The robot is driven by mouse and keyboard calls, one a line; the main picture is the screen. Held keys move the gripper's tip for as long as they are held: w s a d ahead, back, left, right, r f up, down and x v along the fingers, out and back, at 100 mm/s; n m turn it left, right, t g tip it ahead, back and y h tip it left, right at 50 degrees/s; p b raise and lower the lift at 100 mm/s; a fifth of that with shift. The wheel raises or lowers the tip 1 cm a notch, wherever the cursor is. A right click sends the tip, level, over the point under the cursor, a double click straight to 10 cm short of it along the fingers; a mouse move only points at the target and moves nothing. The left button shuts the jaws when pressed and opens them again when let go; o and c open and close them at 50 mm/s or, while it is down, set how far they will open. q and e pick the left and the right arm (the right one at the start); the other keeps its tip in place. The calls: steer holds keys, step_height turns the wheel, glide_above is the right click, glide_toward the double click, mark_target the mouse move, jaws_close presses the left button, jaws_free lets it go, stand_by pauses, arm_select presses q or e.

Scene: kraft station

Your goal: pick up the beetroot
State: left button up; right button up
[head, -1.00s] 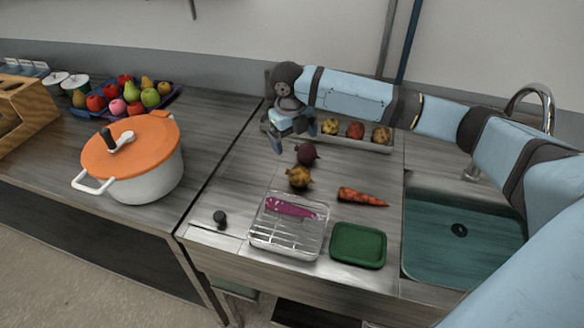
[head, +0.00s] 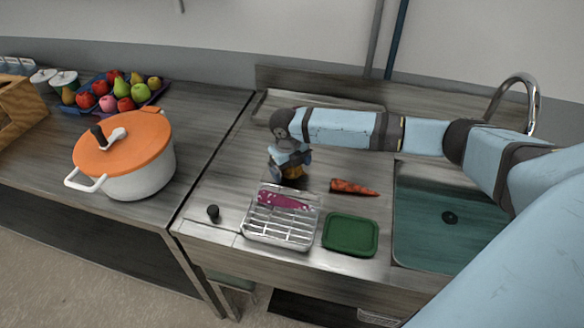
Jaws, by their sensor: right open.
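The beetroot is not visible now; my right gripper and wrist cover the place where it lay on the steel counter. My right gripper (head: 289,163) points down over that spot and is open. A yellow-brown onion-like vegetable (head: 294,173) shows partly just below and between its fingers. Whether the fingers are around or touching anything is hidden. My left gripper is not in view.
A carrot (head: 354,187) lies right of the gripper. A wire rack tray (head: 280,231) with a pink item and a green tray (head: 350,235) stand in front. The sink (head: 450,240) is at right, a lidded pot (head: 140,180) at left.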

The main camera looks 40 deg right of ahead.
steer(key=c, duration=1)
steer(key=shift+r, duration=0.1)
steer(key=shift+c, duration=0.2)
